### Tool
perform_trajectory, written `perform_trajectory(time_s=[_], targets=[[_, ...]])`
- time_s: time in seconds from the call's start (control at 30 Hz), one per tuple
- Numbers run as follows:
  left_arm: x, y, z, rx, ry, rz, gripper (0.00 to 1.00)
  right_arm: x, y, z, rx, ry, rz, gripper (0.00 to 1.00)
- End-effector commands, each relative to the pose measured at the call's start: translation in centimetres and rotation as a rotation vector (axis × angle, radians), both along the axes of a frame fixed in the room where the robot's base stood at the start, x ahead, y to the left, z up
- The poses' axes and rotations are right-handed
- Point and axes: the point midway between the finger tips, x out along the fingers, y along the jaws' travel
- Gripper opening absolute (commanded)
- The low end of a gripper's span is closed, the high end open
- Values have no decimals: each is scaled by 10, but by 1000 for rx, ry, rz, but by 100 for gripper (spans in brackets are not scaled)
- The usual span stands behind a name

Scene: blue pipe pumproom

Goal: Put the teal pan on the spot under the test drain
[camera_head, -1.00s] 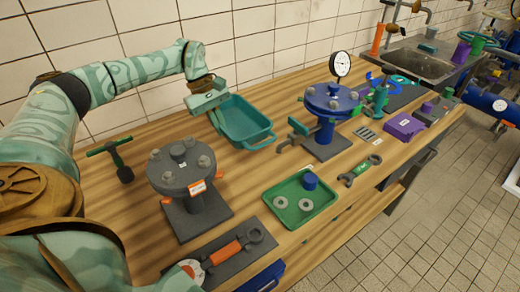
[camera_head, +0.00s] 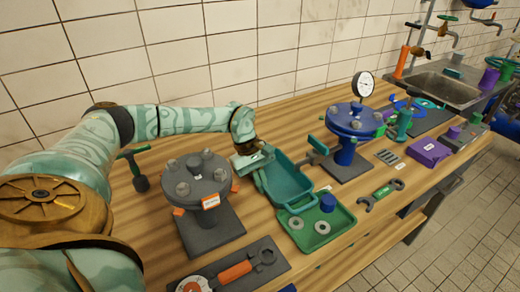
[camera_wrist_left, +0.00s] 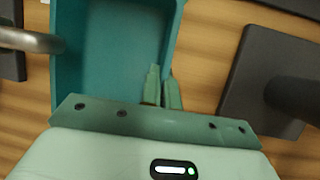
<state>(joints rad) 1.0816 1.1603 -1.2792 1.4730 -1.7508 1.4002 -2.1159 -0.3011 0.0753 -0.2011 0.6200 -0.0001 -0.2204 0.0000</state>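The teal pan (camera_head: 288,183) is between the grey flange stand and the blue flange stand, its near handle end overlapping the green tray in the head view. My left gripper (camera_head: 256,170) is at the pan's back-left rim. In the left wrist view, its two fingers (camera_wrist_left: 163,88) are close together on the wall of the pan (camera_wrist_left: 110,50). A short grey outlet with a teal lever (camera_head: 318,146), probably the test drain, sticks out from the blue stand. Its metal pipe (camera_wrist_left: 28,40) crosses the pan's edge in the wrist view. I cannot tell whether the pan touches the table. My right gripper is not in view.
The grey flange stand (camera_head: 202,182) is left of the pan, the blue flange stand (camera_head: 350,130) right. The green tray (camera_head: 328,232) with rings and a blue cylinder is in front.

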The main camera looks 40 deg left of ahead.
Motion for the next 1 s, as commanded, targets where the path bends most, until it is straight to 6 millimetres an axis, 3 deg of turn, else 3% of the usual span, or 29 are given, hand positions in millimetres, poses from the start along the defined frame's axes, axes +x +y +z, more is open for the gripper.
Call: perform_trajectory(time_s=[0.03, 0.4, 0.5, 0.8, 1.0], targets=[[-1, 2, -8, 2, 5, 4, 0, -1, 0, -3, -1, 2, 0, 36], [0, 3, -12, 2, 4, 5, 0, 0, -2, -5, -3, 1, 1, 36], [-1, 3, -12, 3, 4, 5, 24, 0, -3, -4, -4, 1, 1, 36], [-1, 3, -10, 2, 3, 4, 24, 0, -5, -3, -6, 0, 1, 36], [-1, 13, 16, 4, 1, 5, 24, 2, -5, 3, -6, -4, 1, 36]])
